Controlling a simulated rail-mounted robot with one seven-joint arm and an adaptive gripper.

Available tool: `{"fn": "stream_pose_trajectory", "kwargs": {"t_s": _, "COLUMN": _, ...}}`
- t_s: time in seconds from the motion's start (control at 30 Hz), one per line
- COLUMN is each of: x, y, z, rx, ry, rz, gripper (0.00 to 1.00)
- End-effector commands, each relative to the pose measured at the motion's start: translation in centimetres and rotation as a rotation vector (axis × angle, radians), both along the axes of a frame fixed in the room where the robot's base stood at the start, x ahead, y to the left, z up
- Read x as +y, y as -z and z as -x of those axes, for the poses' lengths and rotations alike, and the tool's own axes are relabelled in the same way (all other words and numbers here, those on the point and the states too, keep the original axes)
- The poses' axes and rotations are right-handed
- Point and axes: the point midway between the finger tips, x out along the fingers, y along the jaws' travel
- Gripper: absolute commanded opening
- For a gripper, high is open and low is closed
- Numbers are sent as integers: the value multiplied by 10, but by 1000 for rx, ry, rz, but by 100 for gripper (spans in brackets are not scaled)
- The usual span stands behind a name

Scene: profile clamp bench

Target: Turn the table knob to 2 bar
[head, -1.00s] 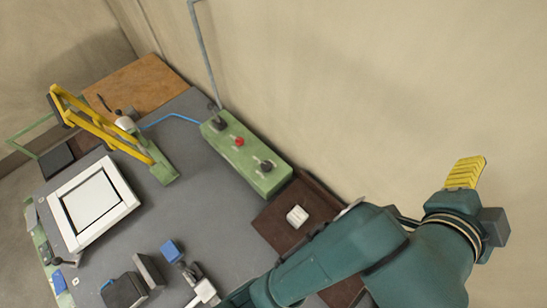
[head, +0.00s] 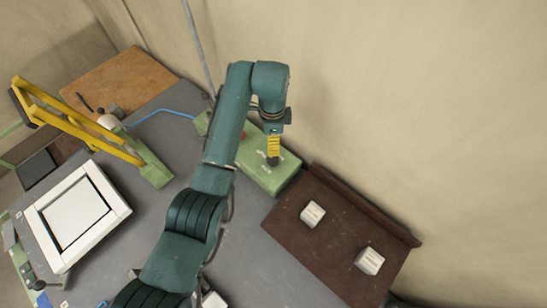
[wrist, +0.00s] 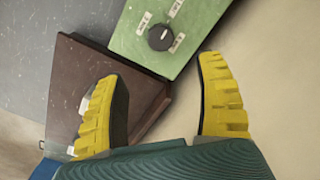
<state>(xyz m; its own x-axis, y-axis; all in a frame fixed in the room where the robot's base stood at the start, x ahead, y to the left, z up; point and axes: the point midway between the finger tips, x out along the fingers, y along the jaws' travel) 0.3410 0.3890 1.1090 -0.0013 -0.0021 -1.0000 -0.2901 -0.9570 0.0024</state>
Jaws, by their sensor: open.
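The black round knob (wrist: 160,37) sits on the green control box (wrist: 190,15) in the wrist view, with small white labels around it. The lettering is too small to read surely, and so is the knob's setting. In the head view the knob (head: 273,161) shows just below my yellow fingertips, on the right end of the green box (head: 262,178). My gripper (wrist: 158,68) is open and empty, its two ribbed yellow fingers apart. In the wrist view the knob lies beyond the gap between the fingertips. I cannot tell that anything touches it.
A red button (head: 243,135) on the box is partly hidden by my arm. A brown tray (head: 330,240) with two pale blocks lies right of the box, close to my gripper. A yellow clamp arm (head: 75,120) and a white frame (head: 50,210) stand at left. The wall is behind.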

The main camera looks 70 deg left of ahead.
Motion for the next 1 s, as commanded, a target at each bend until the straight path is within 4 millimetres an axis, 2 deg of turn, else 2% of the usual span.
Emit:
{"fn": "stream_pose_trajectory", "kwargs": {"t_s": 0.03, "x": -1, "y": 13, "z": 1, "rx": 2, "ry": 0, "rz": 4, "gripper": 71}}
{"fn": "stream_pose_trajectory", "kwargs": {"t_s": 0.3, "x": -1, "y": 79, "z": 0, "rx": 2, "ry": 0, "rz": 3, "gripper": 71}}
{"fn": "stream_pose_trajectory", "kwargs": {"t_s": 0.5, "x": 0, "y": 115, "z": -1, "rx": 0, "ry": 0, "rz": -1, "gripper": 71}}
{"fn": "stream_pose_trajectory", "kwargs": {"t_s": 0.63, "x": 0, "y": 124, "z": -1, "rx": -2, "ry": 0, "rz": -3, "gripper": 71}}
{"fn": "stream_pose_trajectory", "kwargs": {"t_s": 0.87, "x": 0, "y": 126, "z": -1, "rx": -2, "ry": 0, "rz": -3, "gripper": 71}}
{"fn": "stream_pose_trajectory", "kwargs": {"t_s": 0.9, "x": 0, "y": 126, "z": -1, "rx": -2, "ry": 0, "rz": -3, "gripper": 69}}
{"fn": "stream_pose_trajectory", "kwargs": {"t_s": 1.0, "x": 0, "y": 126, "z": -1, "rx": -2, "ry": 0, "rz": -3, "gripper": 50}}
